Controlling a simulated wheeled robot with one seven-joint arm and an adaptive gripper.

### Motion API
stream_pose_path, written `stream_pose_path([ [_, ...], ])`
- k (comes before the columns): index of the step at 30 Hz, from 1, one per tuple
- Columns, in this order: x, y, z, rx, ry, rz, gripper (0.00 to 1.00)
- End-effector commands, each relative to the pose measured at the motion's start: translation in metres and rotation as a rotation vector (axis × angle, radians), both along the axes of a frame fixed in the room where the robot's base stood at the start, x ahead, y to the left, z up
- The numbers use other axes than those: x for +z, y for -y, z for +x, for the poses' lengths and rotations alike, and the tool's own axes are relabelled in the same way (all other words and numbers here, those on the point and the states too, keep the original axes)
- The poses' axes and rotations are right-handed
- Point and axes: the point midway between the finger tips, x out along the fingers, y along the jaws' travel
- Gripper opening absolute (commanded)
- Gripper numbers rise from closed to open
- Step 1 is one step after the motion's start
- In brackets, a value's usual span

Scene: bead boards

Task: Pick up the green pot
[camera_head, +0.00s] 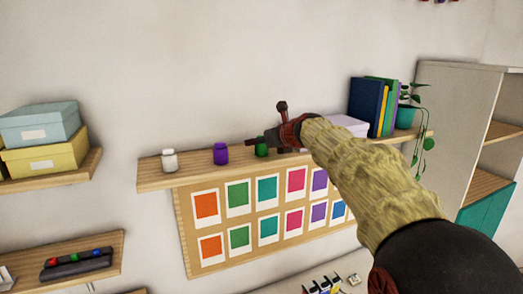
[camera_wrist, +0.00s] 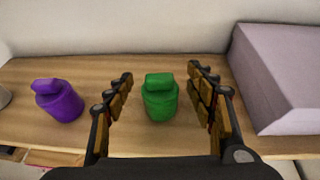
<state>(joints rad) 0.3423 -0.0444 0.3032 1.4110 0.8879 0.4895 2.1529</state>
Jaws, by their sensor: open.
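The green pot (camera_wrist: 160,100) stands upright on the wooden shelf (camera_wrist: 185,140). In the wrist view it sits between the two fingers of my gripper (camera_wrist: 161,82), with visible gaps on both sides. My gripper is open and holds nothing. In the head view the green pot (camera_head: 261,150) is partly hidden by my gripper (camera_head: 265,124), which reaches over the shelf from the right.
A purple pot (camera_wrist: 58,100) stands left of the green one, and a white pot (camera_head: 169,160) farther left. A lilac box (camera_wrist: 275,75) is close on the right. The wall rises behind the shelf. Books (camera_head: 372,106) and a plant (camera_head: 408,115) stand at the shelf's right end.

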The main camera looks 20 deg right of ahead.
Motion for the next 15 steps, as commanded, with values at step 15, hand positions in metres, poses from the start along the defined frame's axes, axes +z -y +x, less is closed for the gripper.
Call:
stream_pose_path([
  [15, 0.0001, 0.0001, -0.0005, 0.000, 0.000, 0.000, 0.30],
])
